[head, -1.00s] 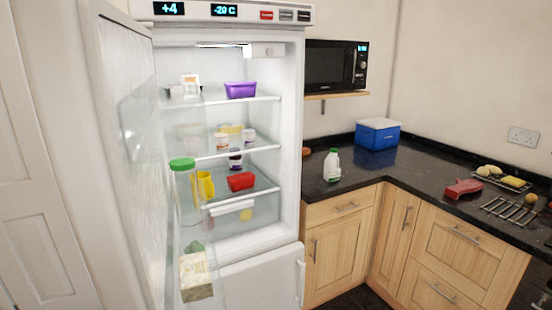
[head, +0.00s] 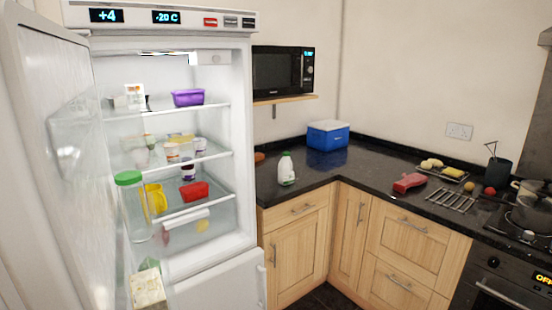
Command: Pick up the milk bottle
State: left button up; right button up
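The milk bottle (head: 286,170) is white with a green cap. It stands upright on the dark granite counter (head: 318,178), near the counter's front edge and just right of the open fridge. Neither of my grippers shows in the head view, so I cannot see their state or how far they are from the bottle.
The fridge (head: 245,150) stands open at the left, its door (head: 60,120) swung toward me. A blue cool box (head: 328,135) sits behind the bottle, and a microwave (head: 283,73) is on a shelf above. A red object (head: 408,182) and a wire rack (head: 451,200) lie further right.

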aim_at(285, 174)
jog(key=j+u, duration=0.1)
jog(key=j, duration=0.5)
jog(key=i+j+u, duration=0.1)
jog(key=j, duration=0.5)
jog(key=i+j, duration=0.1)
jog(key=j, duration=0.45)
jog(key=i+l, duration=0.1)
jog(key=l, duration=1.9)
jog(key=i+l, duration=0.15)
jog(key=l, duration=0.85)
jog(key=i+l+u, duration=0.25)
jog(key=i, duration=0.2)
jog(key=i+l+u, duration=0.25)
jog(key=i+l, duration=0.1)
jog(key=i, duration=0.1)
